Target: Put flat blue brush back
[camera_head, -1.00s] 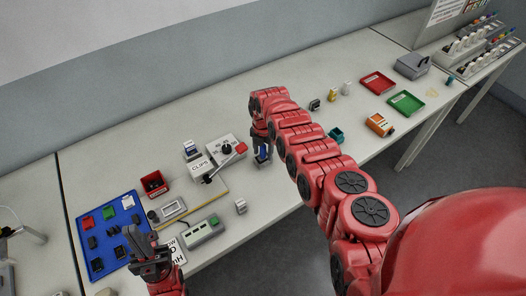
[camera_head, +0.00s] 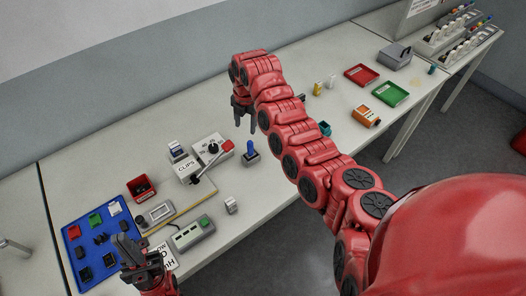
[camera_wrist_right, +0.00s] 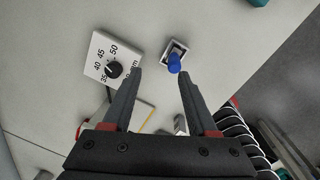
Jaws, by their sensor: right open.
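The blue brush (camera_head: 250,147) stands upright in a small dark square holder (camera_head: 251,158) on the table. In the right wrist view, the blue brush (camera_wrist_right: 174,63) is seen from above, inside the grey-rimmed holder (camera_wrist_right: 183,47). My right gripper (camera_head: 244,121) is above the table, up and slightly left of the brush in the head view. It is open and empty; in the right wrist view its fingers (camera_wrist_right: 160,72) are spread apart, with the brush beyond the right fingertip. My left gripper (camera_head: 125,245) hangs near the blue mat; its finger gap is unclear.
A dial box (camera_head: 207,147) and a CLIPS box (camera_head: 186,168) stand left of the holder. The blue mat (camera_head: 70,232) carries several small parts. A teal container (camera_head: 325,128), an orange box (camera_head: 366,116) and red (camera_head: 361,74) and green (camera_head: 390,94) trays lie to the right.

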